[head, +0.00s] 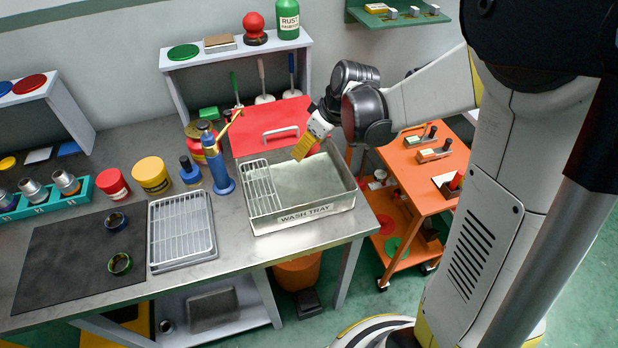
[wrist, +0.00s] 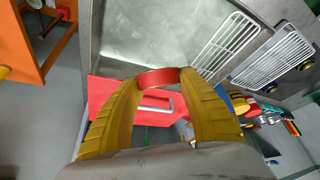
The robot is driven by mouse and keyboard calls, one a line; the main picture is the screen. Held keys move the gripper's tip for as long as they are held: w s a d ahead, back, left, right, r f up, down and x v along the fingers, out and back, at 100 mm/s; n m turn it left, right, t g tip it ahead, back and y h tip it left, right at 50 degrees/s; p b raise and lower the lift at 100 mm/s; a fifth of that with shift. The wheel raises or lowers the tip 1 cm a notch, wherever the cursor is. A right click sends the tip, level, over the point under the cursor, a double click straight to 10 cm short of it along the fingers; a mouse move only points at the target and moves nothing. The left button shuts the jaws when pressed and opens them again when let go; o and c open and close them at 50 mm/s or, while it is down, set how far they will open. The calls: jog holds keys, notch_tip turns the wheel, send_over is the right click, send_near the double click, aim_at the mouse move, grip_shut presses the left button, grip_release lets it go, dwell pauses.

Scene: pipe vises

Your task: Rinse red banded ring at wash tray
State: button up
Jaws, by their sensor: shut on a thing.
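My gripper (head: 297,155) is above the back part of the wash tray (head: 305,213). In the wrist view its yellow fingers (wrist: 159,80) are shut on the red banded ring (wrist: 158,77), held between the tips. In the head view I cannot make out the ring clearly behind the fingers. The wash tray is a grey metal basin, also seen in the wrist view (wrist: 150,35), with a white wire rack (head: 262,188) on its left side. The ring is apart from the basin floor as far as I can tell.
A red lid-like panel (head: 275,122) with a handle lies behind the tray. A blue torch bottle (head: 222,178) stands close left. A drying rack (head: 181,232) and a dark mat (head: 60,265) with two rings lie further left. An orange cart (head: 415,170) stands right.

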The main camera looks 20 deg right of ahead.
notch_tip(320, 180, up, 4)
jog(key=p, duration=0.3)
dwell(0.3)
dwell(0.6)
